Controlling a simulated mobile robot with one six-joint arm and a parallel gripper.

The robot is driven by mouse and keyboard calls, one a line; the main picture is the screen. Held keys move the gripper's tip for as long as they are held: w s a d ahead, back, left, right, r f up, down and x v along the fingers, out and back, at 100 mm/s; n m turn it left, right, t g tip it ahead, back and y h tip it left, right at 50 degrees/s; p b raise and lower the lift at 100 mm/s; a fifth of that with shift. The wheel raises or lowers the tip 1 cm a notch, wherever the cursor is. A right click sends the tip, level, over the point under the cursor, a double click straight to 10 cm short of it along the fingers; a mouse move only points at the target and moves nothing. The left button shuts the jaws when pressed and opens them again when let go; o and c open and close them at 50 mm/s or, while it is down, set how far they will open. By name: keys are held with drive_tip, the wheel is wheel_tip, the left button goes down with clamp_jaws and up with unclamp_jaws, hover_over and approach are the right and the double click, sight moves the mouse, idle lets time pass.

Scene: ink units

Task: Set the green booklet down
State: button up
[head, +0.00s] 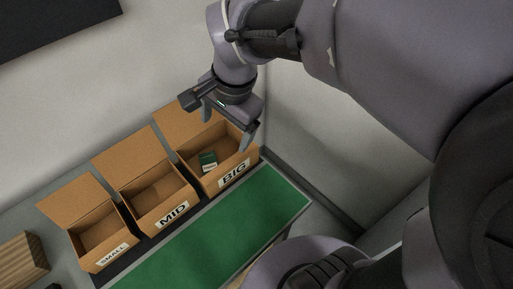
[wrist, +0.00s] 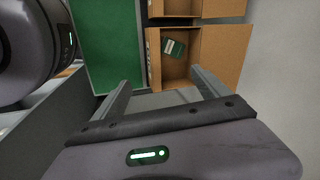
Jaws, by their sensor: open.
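The green booklet (head: 208,161) lies inside the cardboard box labelled BIG (head: 233,174), toward its left side. In the wrist view the booklet (wrist: 174,48) shows a pale label and rests in the box (wrist: 207,84), apart from the fingers. My gripper (head: 226,132) is above the BIG box, its two fingers spread apart with nothing between them. The gripper also shows in the wrist view (wrist: 160,82), with its fingers wide apart.
Boxes labelled MID (head: 172,216) and SMALL (head: 113,256) stand to the left, both empty as far as I see. A green mat (head: 215,235) runs along the front of the boxes and is clear. A wooden block (head: 22,262) sits at the far left. Walls stand behind and to the right.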

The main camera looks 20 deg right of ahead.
drive_tip(key=s+d+r+n+t, duration=0.2)
drive_tip(key=s+n, duration=0.4)
drive_tip(key=s, duration=0.6)
drive_tip(key=shift+s+n+t+y, duration=0.3)
drive_tip(key=shift+s+n+t, duration=0.1)
drive_tip(key=shift+t, duration=0.2)
drive_tip(key=shift+w, duration=0.1)
